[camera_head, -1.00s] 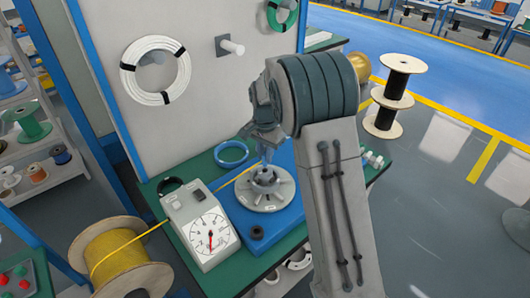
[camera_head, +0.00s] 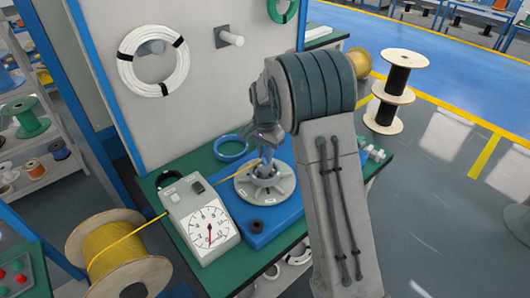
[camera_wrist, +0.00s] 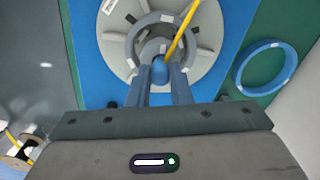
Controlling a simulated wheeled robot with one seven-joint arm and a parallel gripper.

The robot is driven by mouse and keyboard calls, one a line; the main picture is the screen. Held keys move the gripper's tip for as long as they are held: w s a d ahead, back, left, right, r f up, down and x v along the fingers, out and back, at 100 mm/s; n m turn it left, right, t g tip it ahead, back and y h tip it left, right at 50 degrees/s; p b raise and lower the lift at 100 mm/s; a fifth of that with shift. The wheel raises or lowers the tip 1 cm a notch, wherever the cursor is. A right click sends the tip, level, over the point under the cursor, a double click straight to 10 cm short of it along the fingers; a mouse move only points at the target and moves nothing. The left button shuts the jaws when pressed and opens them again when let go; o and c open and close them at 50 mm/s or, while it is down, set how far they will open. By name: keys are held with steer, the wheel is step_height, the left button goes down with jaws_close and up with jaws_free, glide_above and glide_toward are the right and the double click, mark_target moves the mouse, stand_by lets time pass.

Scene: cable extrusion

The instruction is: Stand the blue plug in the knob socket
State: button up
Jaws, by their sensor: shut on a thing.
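My gripper (camera_wrist: 160,88) is shut on the blue plug (camera_wrist: 159,72), whose rounded end shows between the fingers in the wrist view. In the head view my gripper (camera_head: 265,158) is over the middle of a round grey fixture (camera_head: 283,192) with a raised ring. The plug overlaps the fixture's centre in the wrist view; I cannot tell whether it touches it. A small black round knob-like piece with a hollow top (camera_head: 257,226), possibly the knob socket, sits on the front of the blue base (camera_head: 278,224). My fingers hide part of the fixture's centre.
A yellow cable (camera_wrist: 184,28) runs to the fixture's centre from a spool (camera_head: 105,250), passing a grey dial box (camera_head: 207,228). A blue cable ring (camera_head: 231,147) lies behind on the green bench. A white panel (camera_head: 200,85) stands behind the bench.

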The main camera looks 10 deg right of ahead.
steer(key=shift+f, duration=0.4)
stand_by(0.3)
steer(key=o, duration=0.8)
steer(key=shift+r, duration=0.1)
step_height(320, 180, up, 8)
steer(key=p, duration=0.5)
